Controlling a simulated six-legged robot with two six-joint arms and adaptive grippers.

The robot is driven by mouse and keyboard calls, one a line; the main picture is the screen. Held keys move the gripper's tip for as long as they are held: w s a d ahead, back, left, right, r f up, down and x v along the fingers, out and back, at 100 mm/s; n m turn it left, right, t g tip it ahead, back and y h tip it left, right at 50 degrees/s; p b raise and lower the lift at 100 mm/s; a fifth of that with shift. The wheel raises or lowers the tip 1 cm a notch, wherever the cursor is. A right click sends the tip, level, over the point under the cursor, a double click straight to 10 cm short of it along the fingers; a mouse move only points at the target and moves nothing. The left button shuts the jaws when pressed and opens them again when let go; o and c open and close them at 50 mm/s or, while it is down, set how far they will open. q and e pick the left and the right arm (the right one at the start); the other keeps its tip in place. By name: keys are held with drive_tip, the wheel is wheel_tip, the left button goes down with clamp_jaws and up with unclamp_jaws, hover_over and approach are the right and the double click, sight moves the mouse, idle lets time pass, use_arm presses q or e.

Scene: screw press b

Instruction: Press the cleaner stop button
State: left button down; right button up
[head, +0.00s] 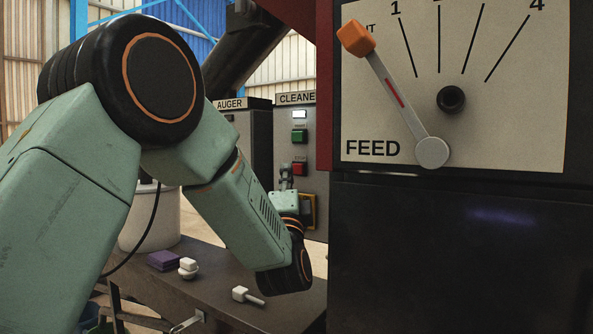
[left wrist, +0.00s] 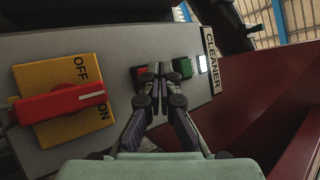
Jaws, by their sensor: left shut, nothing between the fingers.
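The cleaner panel (head: 315,150) is a grey box labelled CLEANER, right of the AUGER box. It carries a lit white lamp (head: 299,114), a green button (head: 299,135) and a red button (head: 299,168). In the left wrist view the red button (left wrist: 140,74) is partly hidden behind the fingertips, with the green button (left wrist: 183,68) and lit lamp (left wrist: 203,63) to the right. My left gripper (left wrist: 158,70) is shut and empty, its tips at the red button. I cannot tell whether they touch it. In the head view its tips (head: 286,172) show just below-left of the red button.
A red rotary switch (left wrist: 62,103) on a yellow OFF/ON plate is on the same panel. A dark machine with a FEED dial (head: 450,60) and orange-tipped lever (head: 400,95) fills the right. The bench (head: 215,270) holds small white and purple items.

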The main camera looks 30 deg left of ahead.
use_arm(q)
drive_tip(key=shift+s+a, duration=0.2)
drive_tip(key=shift+s, duration=2.25)
